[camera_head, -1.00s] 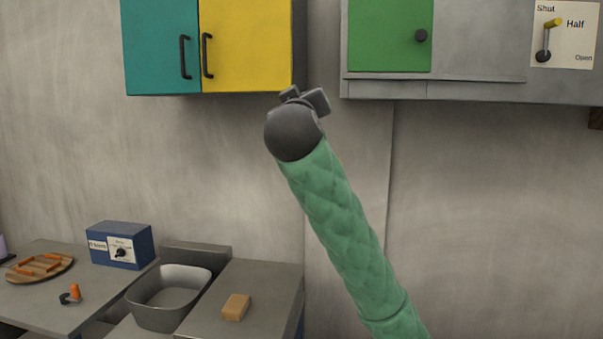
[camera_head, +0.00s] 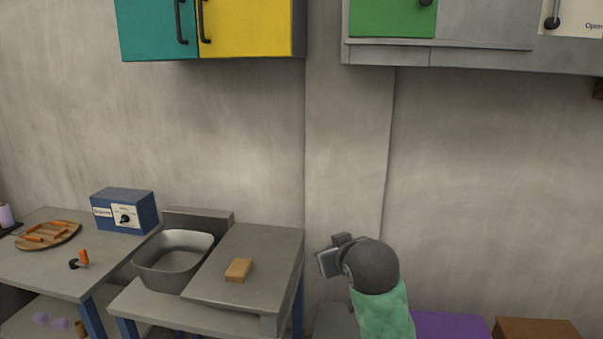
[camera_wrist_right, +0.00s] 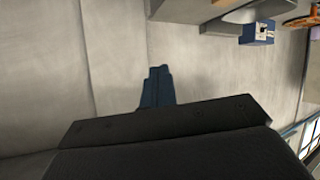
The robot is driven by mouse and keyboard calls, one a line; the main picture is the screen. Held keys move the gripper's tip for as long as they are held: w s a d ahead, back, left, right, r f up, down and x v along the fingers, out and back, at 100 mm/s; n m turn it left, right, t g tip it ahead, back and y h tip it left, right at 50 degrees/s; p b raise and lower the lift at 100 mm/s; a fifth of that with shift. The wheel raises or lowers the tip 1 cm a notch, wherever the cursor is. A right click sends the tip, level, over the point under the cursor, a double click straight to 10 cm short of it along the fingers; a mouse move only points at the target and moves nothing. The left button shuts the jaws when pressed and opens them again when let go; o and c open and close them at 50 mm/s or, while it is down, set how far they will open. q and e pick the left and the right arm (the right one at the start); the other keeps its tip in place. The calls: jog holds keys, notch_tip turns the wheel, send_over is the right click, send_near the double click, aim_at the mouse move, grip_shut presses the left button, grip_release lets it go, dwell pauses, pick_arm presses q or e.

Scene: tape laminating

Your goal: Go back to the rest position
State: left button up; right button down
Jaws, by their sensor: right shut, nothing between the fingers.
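My right gripper (camera_head: 332,256) is at the end of the green-sleeved arm, low and right of centre in the head view, in front of the bare wall. It is shut and empty. In the right wrist view its closed dark fingers (camera_wrist_right: 157,88) show against the grey wall, touching nothing. My left gripper and arm are not in the head view.
Wall cabinets (camera_head: 247,28) hang above. A purple surface (camera_head: 447,326) lies low at right. The wall area between is clear.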

jog(key=s+d+f+m+g+h+p, duration=0.1)
jog(key=s+d+f+g, duration=0.25)
jog(key=s+f, duration=1.1)
jog(key=s+d+f+m+g+p, duration=0.1)
jog(key=s+d+f+g+p, duration=0.2)
jog(key=s+f, duration=1.1)
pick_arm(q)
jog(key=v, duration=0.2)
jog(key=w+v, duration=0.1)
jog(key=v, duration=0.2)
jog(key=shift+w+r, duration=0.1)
pick_arm(e)
jog(key=s+f+g, duration=0.3)
jog(key=s+f, duration=0.6)
jog(key=shift+s+f, duration=0.2)
jog(key=shift+f, duration=0.1)
jog(key=shift+d+g, duration=0.1)
jog(key=shift+g, duration=0.15)
